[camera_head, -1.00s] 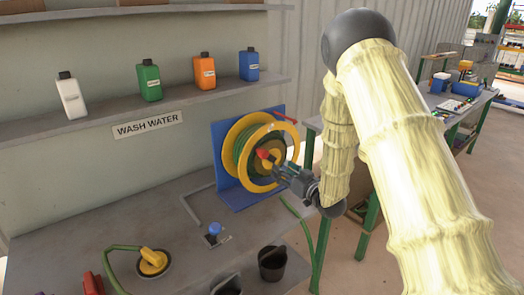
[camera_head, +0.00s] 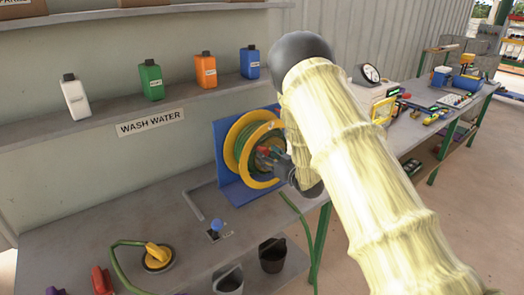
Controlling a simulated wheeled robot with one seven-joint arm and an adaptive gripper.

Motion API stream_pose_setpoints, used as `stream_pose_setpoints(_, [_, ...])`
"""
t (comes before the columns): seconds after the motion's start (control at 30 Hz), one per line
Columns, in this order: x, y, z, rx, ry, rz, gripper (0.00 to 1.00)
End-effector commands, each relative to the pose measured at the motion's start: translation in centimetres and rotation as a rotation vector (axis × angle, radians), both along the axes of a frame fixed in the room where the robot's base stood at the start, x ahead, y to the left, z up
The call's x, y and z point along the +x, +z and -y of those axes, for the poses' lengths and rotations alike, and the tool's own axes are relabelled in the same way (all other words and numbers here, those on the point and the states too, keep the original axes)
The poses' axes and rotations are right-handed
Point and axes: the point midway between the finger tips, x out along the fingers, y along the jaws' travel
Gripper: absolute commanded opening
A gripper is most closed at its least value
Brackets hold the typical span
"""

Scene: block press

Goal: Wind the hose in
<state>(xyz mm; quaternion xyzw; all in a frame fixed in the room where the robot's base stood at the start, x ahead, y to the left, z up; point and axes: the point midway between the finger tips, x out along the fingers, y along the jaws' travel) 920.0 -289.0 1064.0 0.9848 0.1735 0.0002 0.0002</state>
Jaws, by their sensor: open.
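The hose reel has a yellow rim (camera_head: 230,143) and a blue backing plate (camera_head: 222,168), and stands at the back right of the grey bench. Green hose (camera_head: 246,141) is wound on it, and a length of green hose (camera_head: 293,206) shows below it at the bench's right edge. A red knob (camera_head: 263,150) sits in front of the reel's hub. My gripper (camera_head: 267,157) is open at the reel's front, right beside the knob. I cannot tell whether it touches the knob. My arm hides the reel's right side.
A green hose (camera_head: 112,262) with a yellow round end piece (camera_head: 157,256) lies at the front left. A bottle shelf (camera_head: 120,112) runs above. Another bench (camera_head: 428,125) stands right.

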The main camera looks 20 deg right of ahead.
Motion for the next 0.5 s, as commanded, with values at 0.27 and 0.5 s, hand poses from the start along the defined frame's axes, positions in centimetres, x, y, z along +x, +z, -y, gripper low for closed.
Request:
stream_pose_setpoints(0.27, [2.2,0.0,-0.9,0.001,0.001,-0.001,0.55])
stream_pose_setpoints(0.5, [2.5,-0.1,-0.9,0.001,0.0,-0.001,0.55])
